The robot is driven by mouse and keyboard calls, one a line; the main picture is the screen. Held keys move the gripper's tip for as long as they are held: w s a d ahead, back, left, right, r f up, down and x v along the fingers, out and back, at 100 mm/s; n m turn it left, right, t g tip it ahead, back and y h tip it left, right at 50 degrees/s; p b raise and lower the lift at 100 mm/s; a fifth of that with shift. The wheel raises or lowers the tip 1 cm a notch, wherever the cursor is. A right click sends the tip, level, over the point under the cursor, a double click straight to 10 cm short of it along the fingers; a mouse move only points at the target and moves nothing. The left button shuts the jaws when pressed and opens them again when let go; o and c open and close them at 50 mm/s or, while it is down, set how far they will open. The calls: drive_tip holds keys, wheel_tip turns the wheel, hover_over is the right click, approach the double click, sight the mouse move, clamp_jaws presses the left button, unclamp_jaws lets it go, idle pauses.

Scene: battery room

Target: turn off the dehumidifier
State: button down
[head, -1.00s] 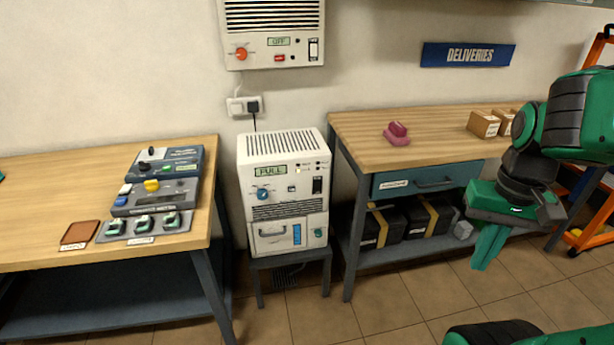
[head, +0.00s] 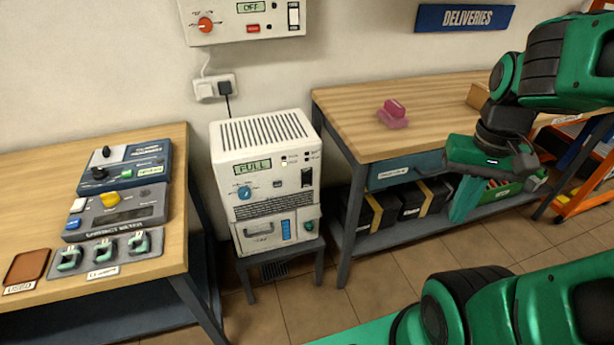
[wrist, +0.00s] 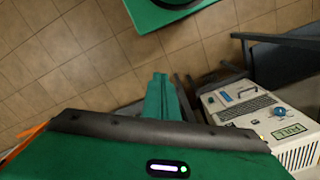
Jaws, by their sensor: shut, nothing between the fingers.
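The dehumidifier (head: 265,180) is a white box on a low dark stand between two tables. Its display (head: 253,166) reads FULL. It has a blue knob (head: 245,193) and a dark rocker switch (head: 306,177) at the right of its front; which way the switch is pressed is too small to tell. A tank front with a handle and a blue level strip is below. It also shows at the right of the wrist view (wrist: 260,115). My gripper (head: 462,212) is shut and empty, pointing down in the air to the right of the dehumidifier, well apart from it.
A wall unit (head: 245,18) above reads OFF. The left table (head: 25,190) holds meters and clips. The right table (head: 350,105) holds a pink object (head: 392,113), with black cases (head: 400,210) on its lower shelf. Tiled floor in front of the dehumidifier is clear.

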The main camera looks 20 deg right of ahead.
drive_tip(key=w+a+f+n+t+h, duration=0.15)
drive_tip(key=w+a+f+n, duration=0.3)
drive_tip(key=w+n, duration=0.6)
drive_tip(key=w+a+f+n+t, duration=0.25)
drive_tip(key=w+a+n, duration=0.35)
drive_tip(key=w, duration=0.8)
drive_tip(key=w+a+f+n+t+y, duration=0.1)
drive_tip(key=w+a+f+n, duration=0.4)
drive_tip(key=w+a+n, duration=0.1)
drive_tip(key=shift+w+a+n, duration=0.15)
drive_tip(key=shift+a+n, duration=0.45)
drive_tip(key=shift+n, duration=0.35)
drive_tip(key=shift+f, duration=0.2)
hover_over(311, 182)
drive_tip(key=s+a, duration=0.2)
drive_tip(key=s, duration=0.1)
wheel_tip(311, 182, down, 8)
drive_tip(key=shift+d+f, duration=0.15)
drive_tip(key=shift+f, duration=0.05)
